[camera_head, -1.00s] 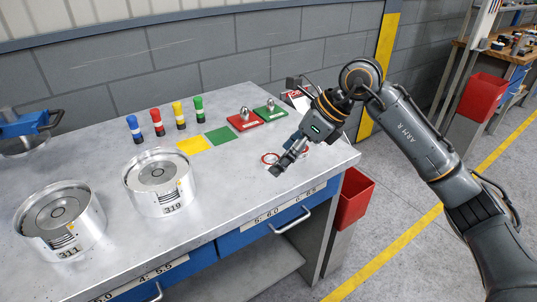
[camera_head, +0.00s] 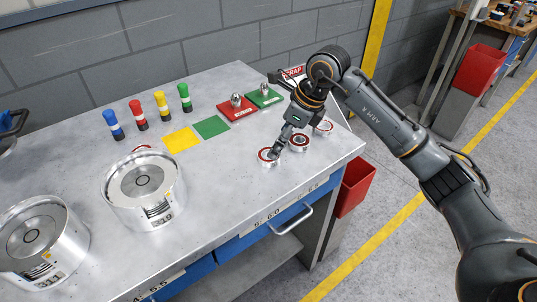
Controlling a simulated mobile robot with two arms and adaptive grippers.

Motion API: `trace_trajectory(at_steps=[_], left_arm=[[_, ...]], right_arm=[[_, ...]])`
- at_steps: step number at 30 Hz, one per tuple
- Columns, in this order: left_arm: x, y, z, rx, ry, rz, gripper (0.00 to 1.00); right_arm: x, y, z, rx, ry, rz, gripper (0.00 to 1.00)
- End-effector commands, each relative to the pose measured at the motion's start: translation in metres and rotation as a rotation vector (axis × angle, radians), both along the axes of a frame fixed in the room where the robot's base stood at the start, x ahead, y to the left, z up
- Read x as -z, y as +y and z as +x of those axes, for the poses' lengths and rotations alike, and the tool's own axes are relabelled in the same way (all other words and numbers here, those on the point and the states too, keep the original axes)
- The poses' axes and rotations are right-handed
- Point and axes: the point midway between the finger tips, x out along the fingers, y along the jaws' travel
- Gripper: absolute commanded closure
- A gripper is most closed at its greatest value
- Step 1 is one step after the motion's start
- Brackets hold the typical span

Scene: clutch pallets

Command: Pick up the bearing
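Three silver bearings with red rings stand in a diagonal row on the grey workbench: the nearest bearing (camera_head: 265,161), the middle bearing (camera_head: 299,144) and the far bearing (camera_head: 325,129). My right gripper (camera_head: 274,153) points down at the nearest bearing, its fingertips at the ring and covering part of it. I cannot tell whether the fingers touch or grip it. The bearing appears to rest flat on the bench. My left gripper is not in view.
Two large metal clutch drums (camera_head: 146,190) stand at left on the workbench (camera_head: 215,205). Blue, red, yellow and green markers (camera_head: 161,103) stand at the back, near yellow and green squares (camera_head: 211,127). Red and green trays (camera_head: 237,110) lie behind. A red bin (camera_head: 355,186) hangs at the right edge.

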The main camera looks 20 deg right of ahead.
Motion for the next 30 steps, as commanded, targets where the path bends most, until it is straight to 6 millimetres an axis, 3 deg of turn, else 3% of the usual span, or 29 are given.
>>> trace_trajectory(at_steps=[9, 15, 21, 30], left_arm=[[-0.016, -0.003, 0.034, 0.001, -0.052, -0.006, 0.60], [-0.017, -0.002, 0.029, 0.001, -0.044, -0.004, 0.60], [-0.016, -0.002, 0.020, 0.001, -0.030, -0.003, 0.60], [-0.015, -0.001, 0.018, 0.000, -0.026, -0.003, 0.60]], right_arm=[[0.031, 0.015, 0.014, -0.001, 0.005, 0.002, 0.16], [0.048, 0.019, 0.018, 0.000, 0.001, 0.001, 0.16], [0.048, 0.019, 0.018, -0.001, 0.000, 0.000, 0.16], [0.048, 0.019, 0.018, 0.000, 0.000, 0.000, 0.75]])
